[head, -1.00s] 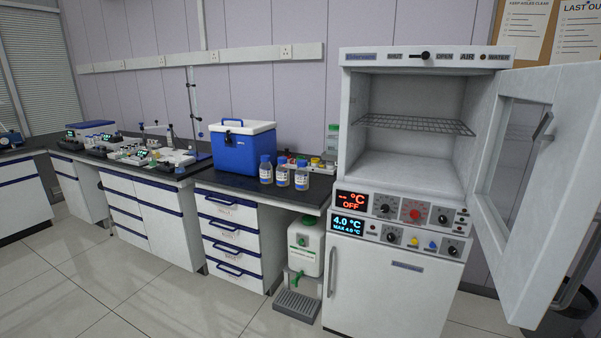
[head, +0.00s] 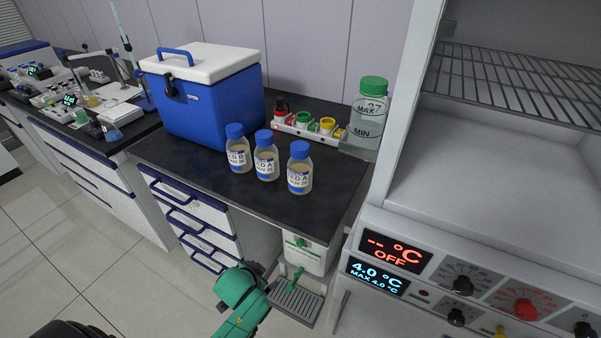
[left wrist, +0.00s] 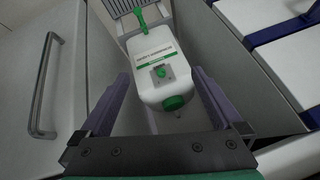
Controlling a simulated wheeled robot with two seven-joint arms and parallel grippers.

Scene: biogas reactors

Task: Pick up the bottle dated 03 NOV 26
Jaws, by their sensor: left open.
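Three small clear bottles with blue caps stand upright in a row on the dark bench top in the head view: a left bottle (head: 238,150), a middle bottle (head: 266,157) and a right bottle (head: 299,169). The dates are too small to read surely, so I cannot tell which is 03 NOV 26. My left gripper (left wrist: 161,76) is open and empty in the left wrist view, pointing at a white container below the bench. In the head view only a green part of my left arm shows, low and in front.
A blue cooler box (head: 207,108) with white lid stands behind the bottles. A rack (head: 302,131) and a green-capped jar (head: 367,115) stand at the bench's back right. The white container (head: 306,254) also shows in the left wrist view (left wrist: 155,60). An open-fronted cabinet (head: 470,165) is at right.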

